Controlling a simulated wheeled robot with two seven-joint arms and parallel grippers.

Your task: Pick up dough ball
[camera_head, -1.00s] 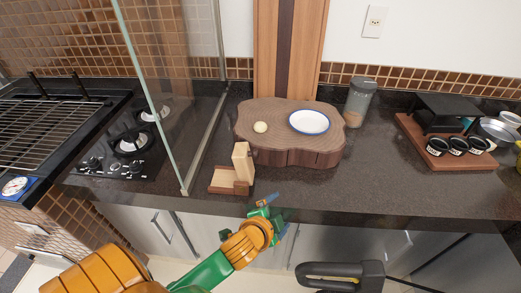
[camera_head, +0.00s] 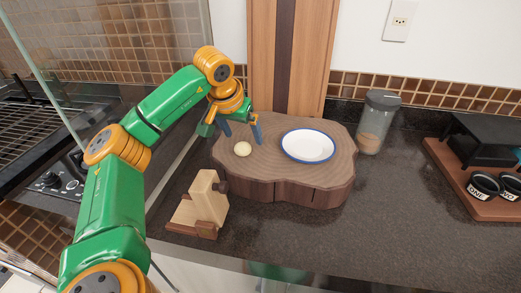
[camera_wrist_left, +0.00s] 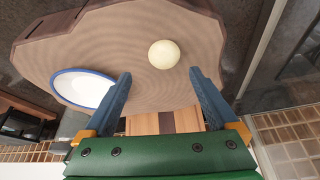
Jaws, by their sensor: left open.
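The dough ball (camera_head: 242,149) is a small pale cream ball lying on the left part of the wooden board (camera_head: 287,189). It also shows in the left wrist view (camera_wrist_left: 164,54), beyond the fingertips and between their lines, nearer the right finger. My left gripper (camera_head: 241,139) is open and empty above the board, with its two blue fingers pointing down around the ball's far side. The fingers do not touch the ball in the wrist view. My right gripper does not show.
A white plate with a blue rim (camera_head: 308,146) lies on the board right of the ball. A wooden holder (camera_head: 205,203) stands in front of the board. A glass panel (camera_head: 37,59) is on the left. A jar (camera_head: 377,123) stands at the right.

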